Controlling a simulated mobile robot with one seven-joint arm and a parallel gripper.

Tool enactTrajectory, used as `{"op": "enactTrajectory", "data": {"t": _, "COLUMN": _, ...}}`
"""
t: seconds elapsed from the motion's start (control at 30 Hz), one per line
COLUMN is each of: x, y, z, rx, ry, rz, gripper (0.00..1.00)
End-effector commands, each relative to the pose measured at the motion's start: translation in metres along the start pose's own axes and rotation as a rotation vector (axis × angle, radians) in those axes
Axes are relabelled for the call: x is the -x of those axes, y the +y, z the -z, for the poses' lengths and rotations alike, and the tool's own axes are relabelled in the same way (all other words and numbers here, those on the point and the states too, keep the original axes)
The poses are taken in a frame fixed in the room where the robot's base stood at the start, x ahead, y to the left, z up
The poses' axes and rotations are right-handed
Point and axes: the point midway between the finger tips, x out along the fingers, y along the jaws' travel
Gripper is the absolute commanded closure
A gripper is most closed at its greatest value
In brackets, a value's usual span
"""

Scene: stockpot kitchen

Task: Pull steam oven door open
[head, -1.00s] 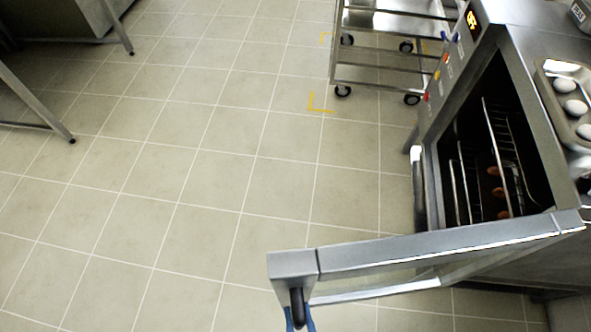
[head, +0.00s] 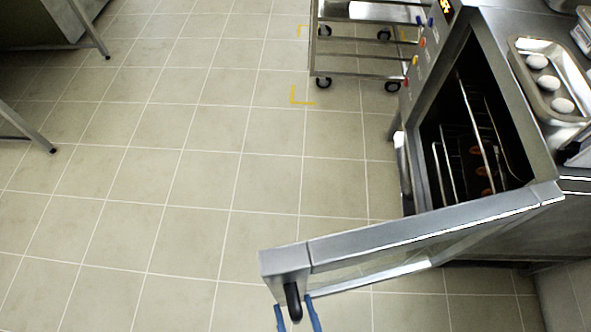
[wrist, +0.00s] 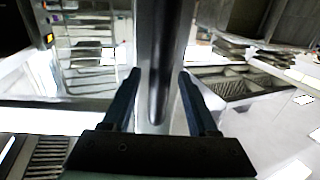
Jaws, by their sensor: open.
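The steam oven (head: 535,150) is at the right in the head view, with its dark cavity exposed. Its steel-framed door (head: 420,232) stands wide open, swung out across the lower right. The dark bar handle (head: 293,300) is at the door's free end, at the bottom of the view. My gripper (head: 296,312) has its blue fingers spread on either side of the handle. In the wrist view, the handle (wrist: 159,60) runs upright between the two open fingers (wrist: 158,82), with a gap on each side. Most of my arm is out of the head view.
Wire racks (head: 470,150) with brown food sit inside the oven. A tray of eggs (head: 515,62) rests on top. A wheeled steel cart (head: 350,65) stands beyond the oven. Table legs (head: 28,128) are at the left. The tiled floor (head: 190,190) between is clear.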

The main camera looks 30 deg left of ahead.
Motion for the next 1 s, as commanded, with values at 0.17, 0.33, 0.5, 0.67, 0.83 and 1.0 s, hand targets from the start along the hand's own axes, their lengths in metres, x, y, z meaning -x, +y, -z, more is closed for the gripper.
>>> {"op": "enactTrajectory", "data": {"t": 0.17, "x": 0.011, "y": 0.001, "z": -0.001, "rx": 0.000, "ry": -0.003, "rz": -0.002, "gripper": 0.41}}
{"op": "enactTrajectory", "data": {"t": 0.33, "x": 0.043, "y": 0.001, "z": -0.003, "rx": 0.000, "ry": -0.006, "rz": -0.003, "gripper": 0.41}}
{"op": "enactTrajectory", "data": {"t": 0.5, "x": 0.082, "y": 0.000, "z": -0.002, "rx": 0.000, "ry": -0.006, "rz": -0.002, "gripper": 0.41}}
{"op": "enactTrajectory", "data": {"t": 0.67, "x": 0.111, "y": 0.000, "z": -0.002, "rx": 0.000, "ry": -0.004, "rz": -0.001, "gripper": 0.41}}
{"op": "enactTrajectory", "data": {"t": 0.83, "x": 0.126, "y": 0.000, "z": -0.001, "rx": 0.000, "ry": -0.002, "rz": -0.001, "gripper": 0.41}}
{"op": "enactTrajectory", "data": {"t": 1.0, "x": 0.130, "y": 0.000, "z": 0.000, "rx": 0.000, "ry": 0.000, "rz": 0.000, "gripper": 0.41}}
